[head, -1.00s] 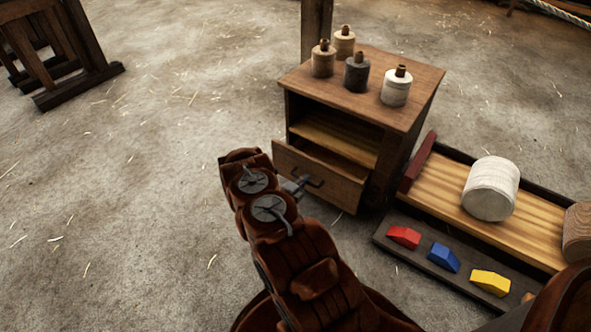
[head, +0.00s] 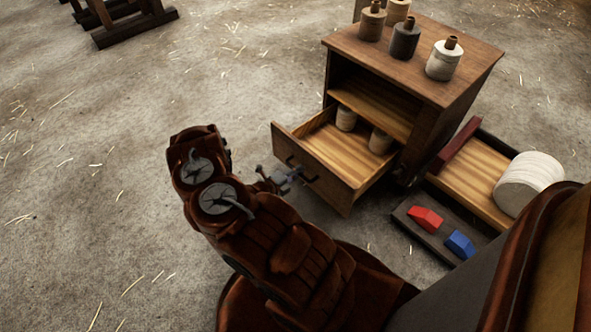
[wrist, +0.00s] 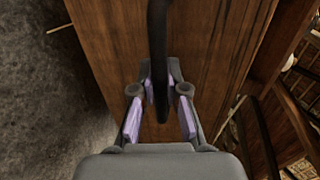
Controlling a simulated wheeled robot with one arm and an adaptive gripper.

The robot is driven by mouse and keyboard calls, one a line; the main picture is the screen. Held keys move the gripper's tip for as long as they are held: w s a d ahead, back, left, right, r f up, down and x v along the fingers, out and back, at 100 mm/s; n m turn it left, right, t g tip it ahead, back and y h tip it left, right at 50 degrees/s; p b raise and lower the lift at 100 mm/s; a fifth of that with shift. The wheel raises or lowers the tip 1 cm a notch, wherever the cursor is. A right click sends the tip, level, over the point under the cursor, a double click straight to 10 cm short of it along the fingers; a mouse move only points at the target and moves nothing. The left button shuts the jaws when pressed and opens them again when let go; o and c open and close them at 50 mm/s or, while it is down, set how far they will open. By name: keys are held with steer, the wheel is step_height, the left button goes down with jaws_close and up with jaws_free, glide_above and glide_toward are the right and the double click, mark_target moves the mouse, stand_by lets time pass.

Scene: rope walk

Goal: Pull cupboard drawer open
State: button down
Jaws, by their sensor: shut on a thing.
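The wooden cupboard (head: 428,125) stands right of centre in the head view. In the wrist view the drawer's wooden front (wrist: 215,50) fills the middle, with the dark bar handle (wrist: 158,40) running down between my fingers. My gripper (wrist: 160,92) is shut on the handle. In the head view my gripper (head: 290,178) is at the drawer front, partly hidden by my arm.
Several bottle-like spools (head: 405,38) stand on the cupboard top. To the right, a low tray (head: 470,176) holds a white roll (head: 530,182). A red block (head: 426,218) and a blue block (head: 460,244) lie in front. The floor at left is clear, with straw.

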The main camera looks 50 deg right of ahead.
steer(key=shift+a, duration=0.1)
steer(key=c, duration=1.2)
jaws_free()
steer(key=shift+w+a, duration=0.1)
steer(key=v, duration=1.1)
steer(key=shift+a+r, duration=0.1)
steer(key=shift+a, duration=0.3)
